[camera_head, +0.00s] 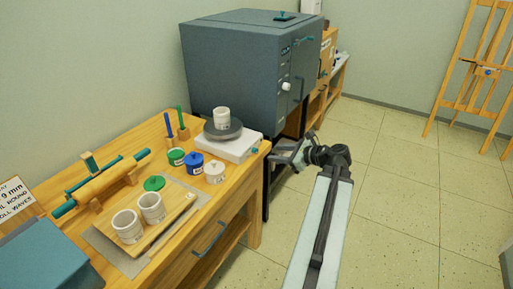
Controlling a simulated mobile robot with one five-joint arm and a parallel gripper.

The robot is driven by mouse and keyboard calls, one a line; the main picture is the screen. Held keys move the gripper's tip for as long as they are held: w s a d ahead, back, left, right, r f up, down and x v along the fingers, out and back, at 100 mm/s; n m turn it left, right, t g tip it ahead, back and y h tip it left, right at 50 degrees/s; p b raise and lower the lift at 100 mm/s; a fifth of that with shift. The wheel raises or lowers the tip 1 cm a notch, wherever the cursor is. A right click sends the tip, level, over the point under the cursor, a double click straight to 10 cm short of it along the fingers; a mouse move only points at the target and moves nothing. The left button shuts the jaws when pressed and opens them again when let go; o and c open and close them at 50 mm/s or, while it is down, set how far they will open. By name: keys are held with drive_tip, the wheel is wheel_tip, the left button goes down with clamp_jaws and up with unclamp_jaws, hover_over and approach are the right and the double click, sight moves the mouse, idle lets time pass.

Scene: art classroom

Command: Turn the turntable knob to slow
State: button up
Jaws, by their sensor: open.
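The turntable has a white base (229,146) and a dark round plate (222,130), and sits at the right end of the wooden table. A white cup (222,118) stands upright on the plate. A small teal knob (254,150) shows on the right side of the base; its setting is too small to read. My gripper (280,156) is open and empty, just right of the knob and beyond the table's edge. It looks apart from the knob, though the exact gap is hard to judge.
The wooden table (229,197) also holds lidded jars (194,163), a board with two cups (127,231) and a rolling pin (104,184). A large grey kiln (234,65) stands behind the turntable. The tiled floor (400,200) at right is clear; an easel (470,80) stands farther back.

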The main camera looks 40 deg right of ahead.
sight(255, 150)
drive_tip(key=b+x, duration=0.3)
drive_tip(key=x, duration=0.5)
drive_tip(key=shift+w, duration=0.15)
clamp_jaws()
